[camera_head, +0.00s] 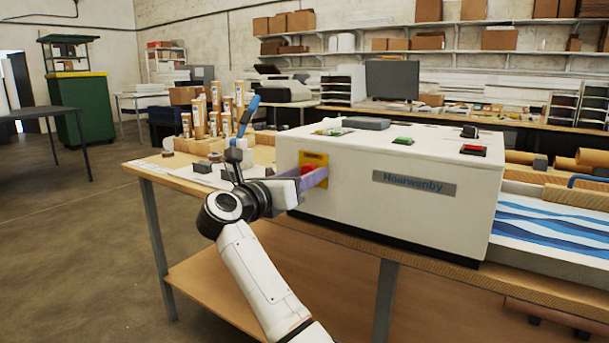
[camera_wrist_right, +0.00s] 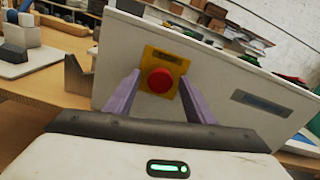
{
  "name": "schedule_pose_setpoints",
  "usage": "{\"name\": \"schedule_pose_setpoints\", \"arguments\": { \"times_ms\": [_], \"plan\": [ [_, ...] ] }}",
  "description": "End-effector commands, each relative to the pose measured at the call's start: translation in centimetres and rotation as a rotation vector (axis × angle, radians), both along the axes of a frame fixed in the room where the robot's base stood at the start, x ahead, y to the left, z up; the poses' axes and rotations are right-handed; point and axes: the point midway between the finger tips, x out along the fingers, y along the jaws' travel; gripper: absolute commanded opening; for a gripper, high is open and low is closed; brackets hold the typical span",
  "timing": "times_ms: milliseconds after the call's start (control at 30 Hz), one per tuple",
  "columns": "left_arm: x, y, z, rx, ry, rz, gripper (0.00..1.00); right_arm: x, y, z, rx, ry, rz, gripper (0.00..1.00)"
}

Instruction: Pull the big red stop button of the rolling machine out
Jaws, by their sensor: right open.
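The big red stop button (camera_wrist_right: 160,81) sits on a yellow plate (camera_wrist_right: 167,60) on the side face of the white rolling machine (camera_head: 412,175). In the head view the button (camera_head: 307,170) is partly covered by my right gripper (camera_head: 314,178). My right gripper also shows in the right wrist view (camera_wrist_right: 158,98), with its two purple fingers open, one on each side of the button. I cannot tell whether the fingers touch it. My left gripper is out of view.
The machine stands on a wooden table (camera_head: 160,172). A red button (camera_head: 473,150) and a green button (camera_head: 402,141) are on its top. A blue-striped sheet (camera_head: 550,228) lies at right.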

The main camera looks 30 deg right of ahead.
Motion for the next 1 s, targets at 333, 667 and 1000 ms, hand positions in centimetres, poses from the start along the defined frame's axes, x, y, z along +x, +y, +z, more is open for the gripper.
{"name": "schedule_pose_setpoints", "arguments": {
  "times_ms": [333,667,1000],
  "plan": [
    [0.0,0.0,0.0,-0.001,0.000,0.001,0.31,0.0,0.0,0.0,0.000,0.000,0.000,0.14],
    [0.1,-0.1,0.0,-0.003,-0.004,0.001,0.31,-0.1,0.6,-0.1,0.003,-0.002,0.004,0.00],
    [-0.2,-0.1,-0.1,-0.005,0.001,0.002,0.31,-0.4,1.1,-0.1,0.001,0.003,0.000,0.00]
  ]
}}
